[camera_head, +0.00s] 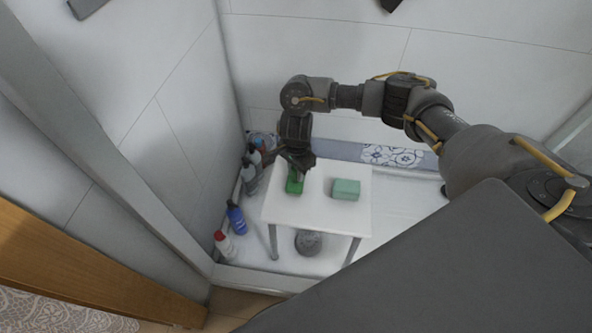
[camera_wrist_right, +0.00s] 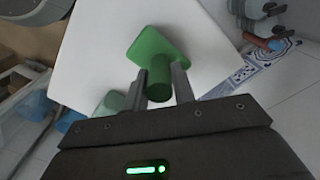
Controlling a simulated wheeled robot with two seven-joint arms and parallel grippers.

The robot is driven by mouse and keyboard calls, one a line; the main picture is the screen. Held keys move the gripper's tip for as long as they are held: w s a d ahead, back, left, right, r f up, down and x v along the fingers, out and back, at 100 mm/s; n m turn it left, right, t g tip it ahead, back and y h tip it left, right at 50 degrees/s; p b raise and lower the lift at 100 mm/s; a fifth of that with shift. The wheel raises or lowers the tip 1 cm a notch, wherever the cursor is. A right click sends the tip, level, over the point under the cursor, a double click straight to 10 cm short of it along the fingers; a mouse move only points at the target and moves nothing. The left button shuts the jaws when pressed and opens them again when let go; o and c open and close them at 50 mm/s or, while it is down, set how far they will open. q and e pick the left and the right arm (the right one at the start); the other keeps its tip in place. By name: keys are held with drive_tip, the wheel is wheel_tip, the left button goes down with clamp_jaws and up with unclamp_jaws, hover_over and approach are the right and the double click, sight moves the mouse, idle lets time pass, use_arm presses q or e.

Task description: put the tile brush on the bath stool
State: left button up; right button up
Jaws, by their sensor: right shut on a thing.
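The tile brush is green, with a flat head and a round grip. In the head view the tile brush (camera_head: 294,186) is below my right gripper (camera_head: 296,168), over the left part of the white bath stool (camera_head: 322,212). In the right wrist view my right gripper (camera_wrist_right: 160,88) is shut on the grip of the tile brush (camera_wrist_right: 155,47), with a finger on each side. The white stool top (camera_wrist_right: 95,55) lies behind the brush. I cannot tell whether the brush touches it. My left gripper is not in view.
A pale green block (camera_head: 345,189) sits on the stool, right of the brush. A blue bottle (camera_head: 236,218), a white bottle with a red cap (camera_head: 223,245) and several others stand along the left wall. A dark round thing (camera_head: 308,242) lies beneath the stool.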

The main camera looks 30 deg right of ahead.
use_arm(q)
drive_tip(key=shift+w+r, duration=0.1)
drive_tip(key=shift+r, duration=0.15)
use_arm(e)
drive_tip(key=o, duration=0.9)
drive_tip(key=shift+r, duration=0.15)
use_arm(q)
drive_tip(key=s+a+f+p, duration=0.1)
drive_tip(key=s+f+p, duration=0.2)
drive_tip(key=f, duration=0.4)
use_arm(e)
wheel_tip(320, 180, up, 12)
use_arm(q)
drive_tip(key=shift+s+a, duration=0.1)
